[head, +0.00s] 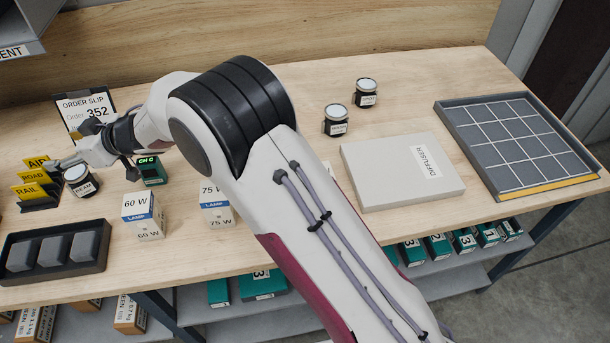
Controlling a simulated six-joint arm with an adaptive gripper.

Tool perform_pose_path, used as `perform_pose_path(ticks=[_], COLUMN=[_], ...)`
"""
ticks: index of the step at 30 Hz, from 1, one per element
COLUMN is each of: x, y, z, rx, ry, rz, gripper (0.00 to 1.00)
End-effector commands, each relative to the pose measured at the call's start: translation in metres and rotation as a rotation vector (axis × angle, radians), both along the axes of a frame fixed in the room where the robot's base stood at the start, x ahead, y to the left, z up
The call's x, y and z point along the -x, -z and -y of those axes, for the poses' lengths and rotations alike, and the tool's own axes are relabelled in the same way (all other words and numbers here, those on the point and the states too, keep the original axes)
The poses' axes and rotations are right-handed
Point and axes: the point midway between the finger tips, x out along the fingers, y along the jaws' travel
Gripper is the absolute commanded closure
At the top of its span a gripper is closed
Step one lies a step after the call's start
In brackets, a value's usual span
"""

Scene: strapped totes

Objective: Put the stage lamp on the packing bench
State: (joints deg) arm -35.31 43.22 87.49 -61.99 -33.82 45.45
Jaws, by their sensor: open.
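No thing in the head view is plainly marked as a stage lamp. Two white and blue boxes labelled LAMP stand on the wooden bench (290,255): a 60 W box (143,216) at the front left and a 75 W box (216,205) to its right, partly hidden by my arm. My gripper (72,158) is open at the left of the bench, close to a dark jar labelled BEAM (81,182). I cannot tell whether it touches the jar. Part of the bench is hidden behind my arm.
Yellow AIR, ROAD and RAIL signs (33,185), an order slip (88,108), a green CH C display (151,172) and a dark tray (54,279) crowd the left. Two jars (337,121) (365,93), a DIFFUSER slab (402,174) and a gridded tray (515,142) are right.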

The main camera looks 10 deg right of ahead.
Motion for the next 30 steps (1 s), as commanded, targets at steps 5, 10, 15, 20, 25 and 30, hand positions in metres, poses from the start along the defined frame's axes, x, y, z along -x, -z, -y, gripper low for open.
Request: perform_pose_path(ticks=[5, 10, 15, 20, 25, 30], x=[-0.009, -0.028, -0.047, -0.057, -0.058, -0.050], y=[-0.013, -0.038, -0.069, -0.096, -0.119, -0.138], z=[0.014, 0.049, 0.102, 0.157, 0.216, 0.274], rx=[0.006, 0.026, 0.058, 0.096, 0.137, 0.177], ry=[0.039, 0.132, 0.259, 0.381, 0.504, 0.618], rz=[0.014, 0.035, 0.053, 0.061, 0.055, 0.036], gripper=[0.42, 0.42, 0.42, 0.42, 0.42, 0.42])
